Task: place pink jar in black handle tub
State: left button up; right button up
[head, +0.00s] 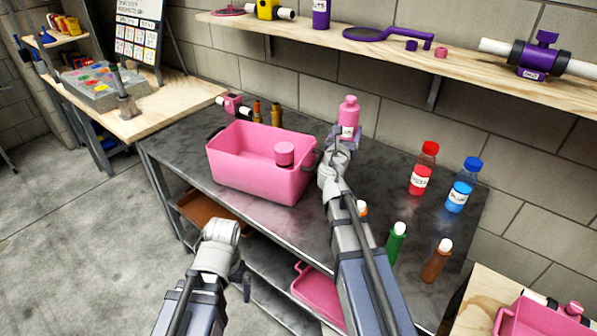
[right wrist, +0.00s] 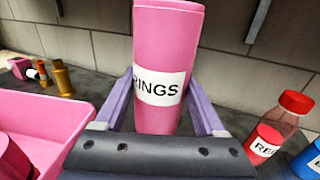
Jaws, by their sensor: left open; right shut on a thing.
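The pink jar (head: 349,112), labelled RINGS, stands upright in my right gripper (head: 345,138), to the right of the tub and near the back of the grey table. In the right wrist view the jar (right wrist: 166,50) sits between the two purple-grey fingers, which are shut on it. The pink tub with black handles (head: 240,172) is on the table to the left of the jar; a pink round-lidded container (head: 284,154) is inside it. The tub's wall also shows in the right wrist view (right wrist: 50,112). My left gripper (head: 243,277) is open, low in front of the table, with nothing visible in it.
Red (head: 424,168), blue (head: 461,186), green (head: 396,243) and brown (head: 437,260) bottles stand right of my right arm. Behind the tub are a pink-and-white fitting (head: 233,104) and brass-coloured pieces (head: 276,115). A wooden shelf (head: 470,77) overhangs the back. Another pink tub (head: 522,318) is at lower right.

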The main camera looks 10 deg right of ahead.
notch_tip(320, 180, down, 14)
jog(key=b, duration=1.4)
jog(key=shift+d, duration=0.1)
jog(key=shift+r, duration=0.1)
jog(key=shift+w+a, duration=0.2)
jog(key=shift+w, duration=0.1)
jog(key=shift+w+a, duration=0.8)
jog(key=shift+w, duration=0.3)
jog(key=shift+w+a+f+b, duration=0.15)
jog(key=shift+a+f+b, duration=0.1)
jog(key=shift+f+b, duration=0.4)
jog(key=shift+f, duration=0.1)
